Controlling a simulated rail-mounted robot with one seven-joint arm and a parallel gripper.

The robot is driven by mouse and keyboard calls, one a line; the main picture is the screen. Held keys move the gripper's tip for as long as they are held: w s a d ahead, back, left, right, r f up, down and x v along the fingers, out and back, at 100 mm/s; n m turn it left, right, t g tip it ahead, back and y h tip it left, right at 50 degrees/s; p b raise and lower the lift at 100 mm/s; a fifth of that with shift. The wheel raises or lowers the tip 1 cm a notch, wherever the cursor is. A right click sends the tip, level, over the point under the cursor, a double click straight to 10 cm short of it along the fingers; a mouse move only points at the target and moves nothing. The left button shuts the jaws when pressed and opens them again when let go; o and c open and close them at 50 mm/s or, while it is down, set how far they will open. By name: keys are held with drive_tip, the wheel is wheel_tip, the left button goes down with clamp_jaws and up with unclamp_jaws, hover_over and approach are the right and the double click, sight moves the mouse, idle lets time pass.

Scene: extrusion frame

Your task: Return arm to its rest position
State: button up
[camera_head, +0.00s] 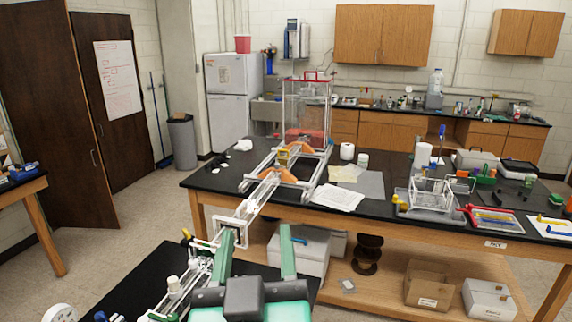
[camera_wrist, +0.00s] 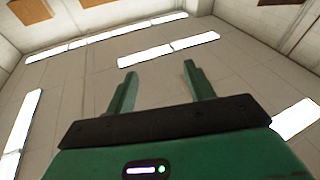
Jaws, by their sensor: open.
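My gripper (camera_head: 257,240) is at the bottom middle of the head view, with its two green fingers spread apart and nothing between them. In the wrist view my gripper (camera_wrist: 160,70) is also open and empty, with the ceiling behind its fingers. It stands in front of the black-topped workbench (camera_head: 385,218) and appears apart from it. A metal extrusion frame (camera_head: 318,172) with orange brackets lies on the left part of that bench, beyond my gripper.
A metal rail assembly (camera_head: 262,192) extends toward my left finger in the picture; contact is unclear. Papers (camera_head: 338,197), a white wire rack (camera_head: 432,192) and trays are on the bench. A cardboard box (camera_head: 428,284) sits on its lower shelf. Open floor (camera_head: 135,225) shows at left.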

drive_tip(key=s+d+r+m+t+h, duration=0.15)
drive_tip(key=s+d+r+t, duration=0.3)
drive_tip(key=s+r, duration=0.65)
wheel_tip(320, 180, up, 12)
drive_tip(key=a+p, duration=0.1)
drive_tip(key=p, duration=1.2)
drive_tip(key=shift+w+y+p, duration=0.15)
drive_tip(key=shift+y+p, duration=0.25)
drive_tip(key=shift+y, duration=0.05)
drive_tip(key=shift+f+m, duration=0.2)
drive_tip(key=shift+m, duration=0.05)
